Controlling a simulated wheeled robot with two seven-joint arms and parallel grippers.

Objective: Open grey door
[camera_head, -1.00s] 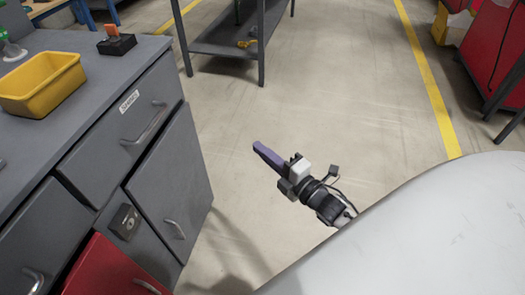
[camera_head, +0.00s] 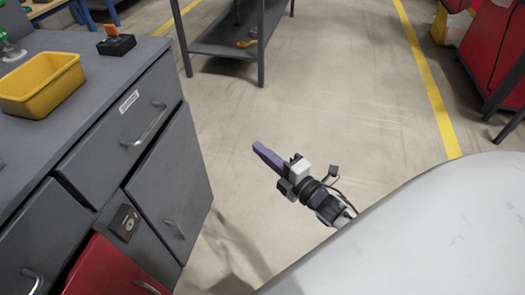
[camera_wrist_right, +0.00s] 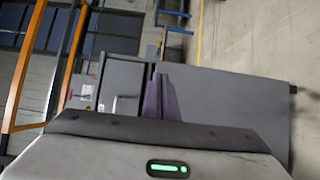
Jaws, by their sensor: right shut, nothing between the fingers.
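The grey door (camera_head: 170,180) is on the right part of the grey cabinet in the head view, below a labelled grey drawer (camera_head: 125,125). My right gripper (camera_head: 260,152), with purple fingers, is shut and empty. It is over the floor to the right of the door, apart from it. In the right wrist view its fingers (camera_wrist_right: 160,98) stand upright in front of a large grey surface (camera_wrist_right: 235,105); I cannot tell which cabinet face this is. My left gripper is not in view.
A yellow bin (camera_head: 40,88) and a small black box (camera_head: 116,45) stand on the cabinet top. A red door (camera_head: 108,272) is at the lower left. A grey shelf table (camera_head: 235,35) stands behind. Open floor (camera_head: 330,110) surrounds my right gripper.

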